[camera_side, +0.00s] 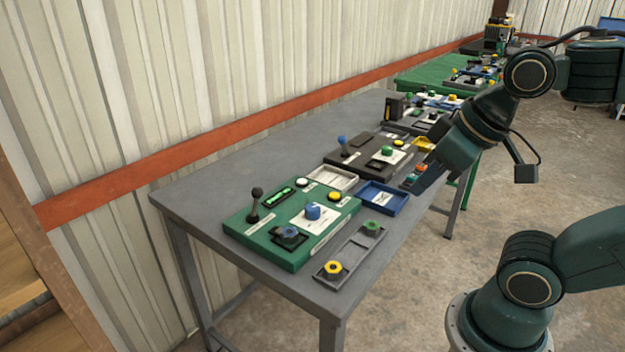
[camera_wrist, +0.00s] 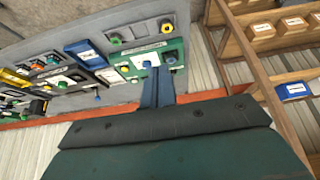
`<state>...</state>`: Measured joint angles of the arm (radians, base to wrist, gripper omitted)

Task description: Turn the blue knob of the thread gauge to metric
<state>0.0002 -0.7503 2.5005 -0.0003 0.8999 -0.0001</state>
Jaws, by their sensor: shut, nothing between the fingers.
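The thread gauge appears to be the green panel (camera_side: 272,245), lying flat at the near end of the grey bench. Its blue knob (camera_side: 312,211) stands on a white card whose print is too small to read, so I cannot tell its setting. In the wrist view the knob (camera_wrist: 147,64) shows just beyond my fingertips, on the green panel (camera_wrist: 178,48). My gripper (camera_side: 411,184) is shut and empty. In the side view it is right of the knob, apart from it, in front of the bench edge. The wrist view shows its fingers (camera_wrist: 158,72) together.
The panel also carries a black lever (camera_side: 254,205), yellow button (camera_side: 334,196) and blue nut (camera_side: 290,232). A grey tray (camera_side: 352,253) with yellow and green nuts lies in front. A blue tray (camera_side: 382,199) and dark panel (camera_side: 353,157) stand beyond. The bench's back left is clear.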

